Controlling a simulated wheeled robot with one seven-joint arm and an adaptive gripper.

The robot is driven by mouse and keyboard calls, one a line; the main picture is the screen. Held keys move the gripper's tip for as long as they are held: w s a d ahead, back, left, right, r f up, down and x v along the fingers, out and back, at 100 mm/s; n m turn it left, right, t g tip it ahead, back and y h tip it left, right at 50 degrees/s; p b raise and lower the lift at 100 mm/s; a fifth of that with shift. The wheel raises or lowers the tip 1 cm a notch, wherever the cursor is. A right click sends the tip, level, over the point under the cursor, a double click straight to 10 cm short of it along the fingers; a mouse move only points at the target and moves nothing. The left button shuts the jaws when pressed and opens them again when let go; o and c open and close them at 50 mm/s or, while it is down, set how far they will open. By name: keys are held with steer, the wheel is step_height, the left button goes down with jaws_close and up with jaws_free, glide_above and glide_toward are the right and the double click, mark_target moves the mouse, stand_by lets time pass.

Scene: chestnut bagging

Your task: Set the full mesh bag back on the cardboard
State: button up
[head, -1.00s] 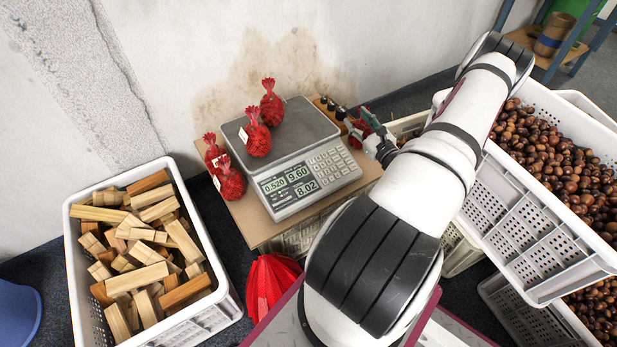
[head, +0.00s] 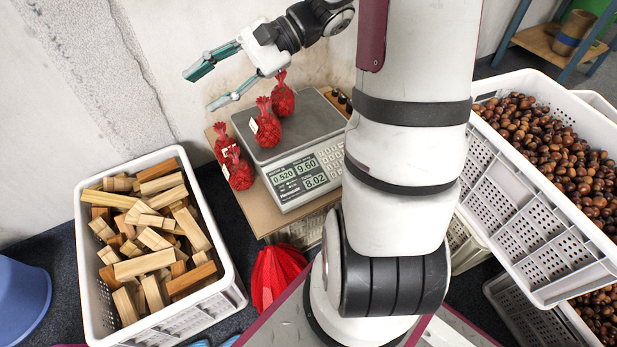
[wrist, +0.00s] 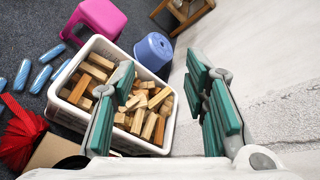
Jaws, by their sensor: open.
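Several red mesh bags show in the head view. A front bag (head: 267,127) and a back bag (head: 283,98) appear to rest on the pan of the scale (head: 312,128). Two more, an upper bag (head: 222,143) and a lower bag (head: 238,170), stand close together on the cardboard (head: 243,200) left of the scale. My gripper (head: 204,88) is open and empty, raised above and left of the back bag, fingers pointing left. In the wrist view, nothing lies between the fingers (wrist: 160,62). My arm hides the cardboard's right part.
The scale display (head: 292,175) reads 0.520, 9.60 and 8.02. A white crate of wood blocks (head: 82,250) stands left, a crate of chestnuts (head: 530,245) right. Red netting (head: 273,275) lies in front. The wall is close behind. A pink stool (wrist: 98,18) shows in the wrist view.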

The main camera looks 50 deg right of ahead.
steer(key=s+a+r+n+g+h, duration=0.25)
steer(key=s+a+n, duration=0.2)
steer(key=s, duration=0.35)
steer(key=s+a+r+n+g+h, duration=0.1)
steer(key=s+a+n+g+h, duration=0.25)
steer(key=s+a, duration=0.3)
steer(key=s+d+n+h, duration=0.2)
steer(key=s+h, duration=0.1)
steer(key=s, duration=0.3)
steer(key=s+d+n+t+h, duration=0.1)
steer(key=s+d+n+h, duration=0.2)
steer(key=s, duration=0.4)
steer(key=shift+d+f+h, duration=0.15)
steer(key=shift+f+h, duration=0.25)
steer(key=shift+f, duration=0.05)
step_height(320, 180, up, 33)
steer(key=t+p, duration=0.4)
steer(key=p, duration=2.7)
steer(key=shift+d+n, duration=0.25)
steer(key=shift+n, duration=0.05)
